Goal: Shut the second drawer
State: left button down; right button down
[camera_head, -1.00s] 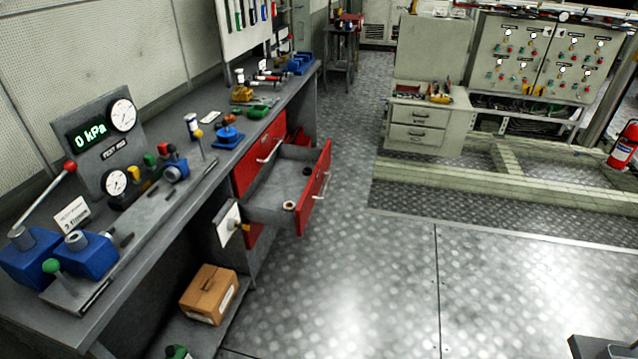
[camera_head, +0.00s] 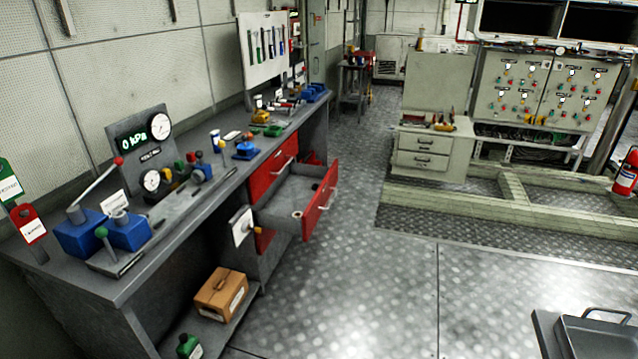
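The second drawer (camera_head: 320,203) has a red front with a silver handle and stands pulled out from the workbench (camera_head: 190,229). Its grey tray holds a small ring-shaped part (camera_head: 297,214) and another small dark part. The red top drawer (camera_head: 272,170) above it is shut. Part of a red front also shows below the open drawer, mostly hidden by it. Neither of my grippers is in the view.
A cardboard box (camera_head: 221,294) sits on the bench's lower shelf. A grey cabinet (camera_head: 433,158) stands at the back and a fire extinguisher (camera_head: 626,172) at the right. A dark tray-like object with a handle (camera_head: 590,335) is at bottom right. The metal floor before the drawer is clear.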

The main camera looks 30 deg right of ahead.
aim_at(292, 191)
jog(key=z, duration=0.7)
jog(key=i, duration=0.7)
jog(key=z, duration=1.05)
jog(key=i, duration=1.05)
jog(key=u, duration=0.4)
jog(key=i, duration=0.85)
jog(key=u, duration=1.15)
jog(key=i, duration=0.4)
jog(key=u, duration=0.45)
